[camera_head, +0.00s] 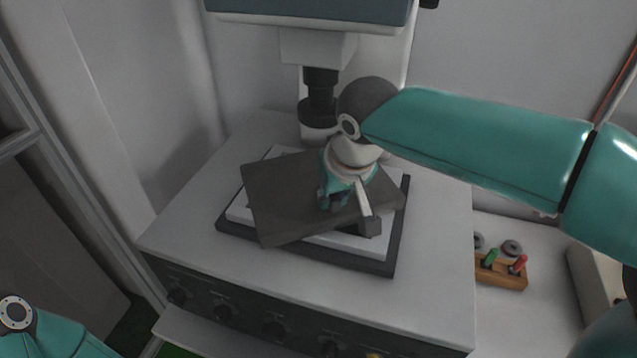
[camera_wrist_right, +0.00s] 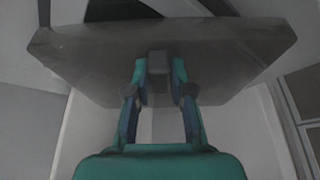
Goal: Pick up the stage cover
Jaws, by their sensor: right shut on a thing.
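The stage cover (camera_head: 285,206) is a flat dark grey plate in the head view, lying tilted and turned over the white and black stage (camera_head: 388,262) under the microscope-like head. My right gripper (camera_head: 335,203) reaches it from the right and is shut on the cover's small block handle. In the right wrist view the cover (camera_wrist_right: 90,55) spans the top of the picture, and the gripper (camera_wrist_right: 160,85) has its fingers on both sides of the grey handle (camera_wrist_right: 158,65). Whether the cover touches the stage is hard to tell. The fingers of my left gripper are out of view.
A dark cylindrical lens (camera_head: 319,105) hangs just behind the cover. The grey machine top (camera_head: 190,220) is bare around the stage. A wooden block (camera_head: 505,275) with green and red pegs stands lower right. Knobs (camera_head: 275,330) line the machine's front.

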